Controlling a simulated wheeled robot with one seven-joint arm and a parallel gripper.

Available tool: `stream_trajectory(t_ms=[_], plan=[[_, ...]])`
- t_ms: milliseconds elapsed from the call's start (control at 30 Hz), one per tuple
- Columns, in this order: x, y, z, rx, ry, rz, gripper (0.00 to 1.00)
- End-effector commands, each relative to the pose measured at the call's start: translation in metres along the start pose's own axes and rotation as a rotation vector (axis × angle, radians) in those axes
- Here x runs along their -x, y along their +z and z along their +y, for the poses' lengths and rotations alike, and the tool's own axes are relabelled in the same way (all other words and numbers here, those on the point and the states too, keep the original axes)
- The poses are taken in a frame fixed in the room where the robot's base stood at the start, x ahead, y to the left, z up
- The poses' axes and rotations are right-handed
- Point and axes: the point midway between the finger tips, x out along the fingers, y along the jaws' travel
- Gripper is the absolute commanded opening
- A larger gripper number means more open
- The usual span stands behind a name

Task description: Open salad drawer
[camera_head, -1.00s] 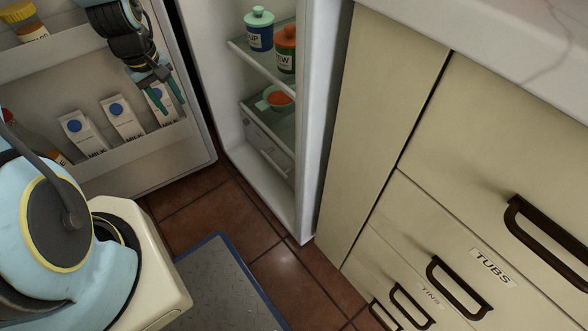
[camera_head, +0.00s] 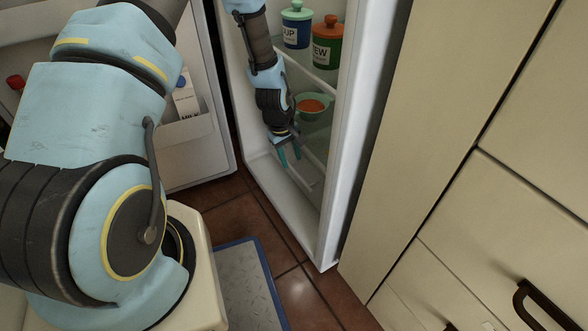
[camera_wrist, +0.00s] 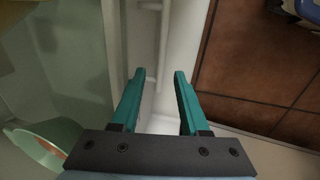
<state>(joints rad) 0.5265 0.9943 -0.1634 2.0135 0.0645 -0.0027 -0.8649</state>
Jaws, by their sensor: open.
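The salad drawer (camera_head: 311,168) is the pale box low in the open fridge, below the glass shelf with the bowl; it looks shut. In the wrist view its pale front (camera_wrist: 143,30) runs down the middle, with a light bar handle (camera_wrist: 163,45) standing off it. My gripper (camera_head: 290,157) is open and empty at the drawer's front, pointing down. In the wrist view the teal fingertips (camera_wrist: 154,80) lie either side of the handle's line. I cannot tell whether they touch it. My gripper hides part of the drawer in the head view.
A green bowl (camera_head: 313,104) with orange contents sits just above the drawer, close to my wrist. The fridge door (camera_head: 205,165) stands open at left.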

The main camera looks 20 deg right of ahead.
Motion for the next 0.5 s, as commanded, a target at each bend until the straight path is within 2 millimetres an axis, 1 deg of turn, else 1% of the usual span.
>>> stream_trajectory(t_ms=[33,200,333,500], plan=[[-0.013,0.001,-0.001,-0.002,-0.001,-0.001,0.45],[-0.034,0.001,0.0,-0.002,-0.001,-0.001,0.45],[-0.041,0.001,0.0,-0.001,0.0,-0.001,0.45],[-0.043,0.0,0.0,-0.001,0.0,0.0,0.45]])
